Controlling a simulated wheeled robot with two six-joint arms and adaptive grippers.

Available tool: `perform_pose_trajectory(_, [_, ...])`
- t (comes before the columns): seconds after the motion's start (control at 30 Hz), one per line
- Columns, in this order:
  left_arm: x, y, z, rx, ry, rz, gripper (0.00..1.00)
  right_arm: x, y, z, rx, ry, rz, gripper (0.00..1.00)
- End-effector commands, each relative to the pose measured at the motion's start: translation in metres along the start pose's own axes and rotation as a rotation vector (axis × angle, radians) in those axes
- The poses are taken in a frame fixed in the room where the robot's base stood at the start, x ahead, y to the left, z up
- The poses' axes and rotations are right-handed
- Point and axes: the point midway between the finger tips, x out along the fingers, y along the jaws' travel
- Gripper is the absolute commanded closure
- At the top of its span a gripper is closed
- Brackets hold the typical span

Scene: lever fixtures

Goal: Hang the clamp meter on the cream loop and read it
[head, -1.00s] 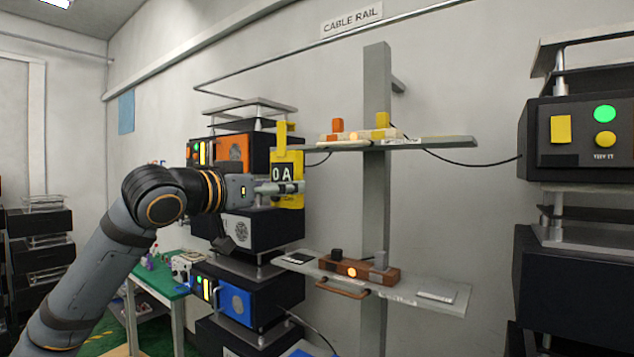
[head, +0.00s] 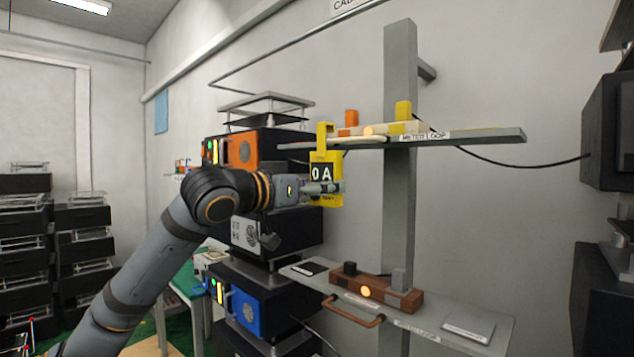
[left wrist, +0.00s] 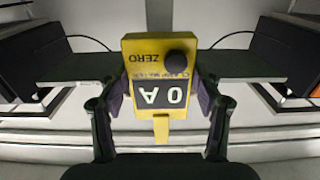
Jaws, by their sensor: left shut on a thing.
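The yellow clamp meter (head: 316,172) is upright, and its display reads 0 A. My left gripper (head: 322,188) is shut on its body. The meter also shows upside down between the fingers in the left wrist view (left wrist: 160,65), with a dark round knob and the word ZERO. Its yellow hook (head: 323,134) points up at the left part of the upper shelf. The cream loop (head: 362,141) sticks out at that shelf's front edge, just right of the hook. I cannot tell whether hook and loop touch. My right gripper is not in view.
The upper shelf (head: 480,136), labelled METER LOOP, carries an orange block and a yellow block (head: 403,110). A lower shelf (head: 480,350) holds a brown fixture with a brown loop (head: 352,313). A grey post (head: 400,70) carries both shelves. Stacked dark units stand behind my arm.

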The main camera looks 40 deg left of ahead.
Motion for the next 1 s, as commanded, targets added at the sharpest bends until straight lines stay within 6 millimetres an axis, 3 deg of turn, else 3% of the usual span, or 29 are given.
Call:
perform_pose_trajectory(0.37, [0.035,0.001,-0.005,-0.002,-0.001,0.002,0.73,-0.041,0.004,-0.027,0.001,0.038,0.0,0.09])
perform_pose_trajectory(0.7, [0.062,0.0,-0.004,-0.002,-0.002,0.001,0.73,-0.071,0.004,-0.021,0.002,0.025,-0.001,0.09])
perform_pose_trajectory(0.8, [0.067,0.0,-0.003,-0.002,-0.001,0.0,0.73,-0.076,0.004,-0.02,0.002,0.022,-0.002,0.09])
perform_pose_trajectory(0.87, [0.066,0.0,0.007,0.0,0.0,-0.001,0.73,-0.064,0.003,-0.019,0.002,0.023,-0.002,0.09])
perform_pose_trajectory(1.0, [0.066,0.0,0.01,0.0,0.0,-0.001,0.73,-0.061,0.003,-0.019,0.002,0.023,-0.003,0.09])
